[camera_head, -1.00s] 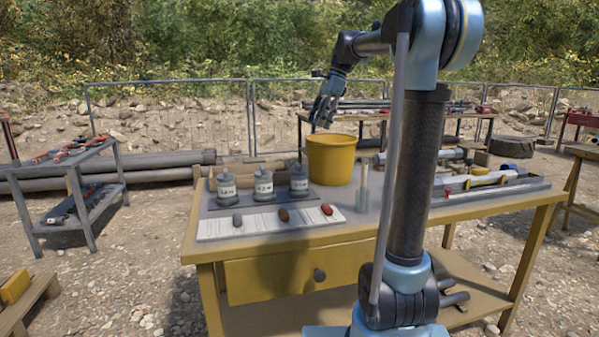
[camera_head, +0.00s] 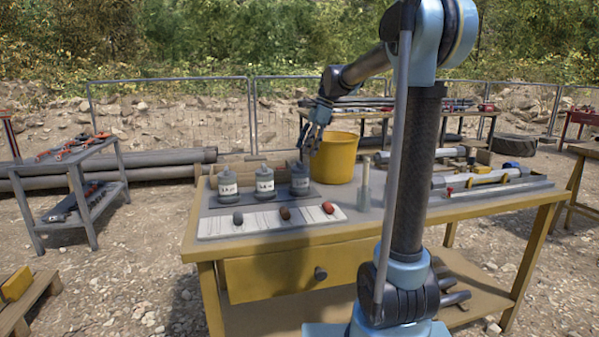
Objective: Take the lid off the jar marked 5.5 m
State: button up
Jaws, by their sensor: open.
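Three grey jars with lids and white labels stand in a row on a dark board on the yellow workbench: a left jar (camera_head: 227,187), a middle jar (camera_head: 265,185) and a right jar (camera_head: 300,181). The label writing is too small to read surely, so I cannot tell which is marked 5.5 m. Each jar has its lid on, with a small knob on top. My gripper (camera_head: 308,150) is open and empty, pointing down just above the right jar's lid and slightly to its right. I cannot tell whether it touches the knob.
A yellow bucket (camera_head: 335,160) stands close behind and right of the right jar. A clear cylinder (camera_head: 364,190) stands on the bench. A pale board (camera_head: 262,226) with several dark and reddish lumps lies in front of the jars. Pipes and tools lie on the right.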

aim_at(300, 167)
jog(key=shift+s+x, duration=0.1)
jog(key=shift+x, duration=1.25)
jog(key=shift+s+x, duration=0.15)
jog(key=shift+x, duration=1.15)
jog(key=c, duration=0.9)
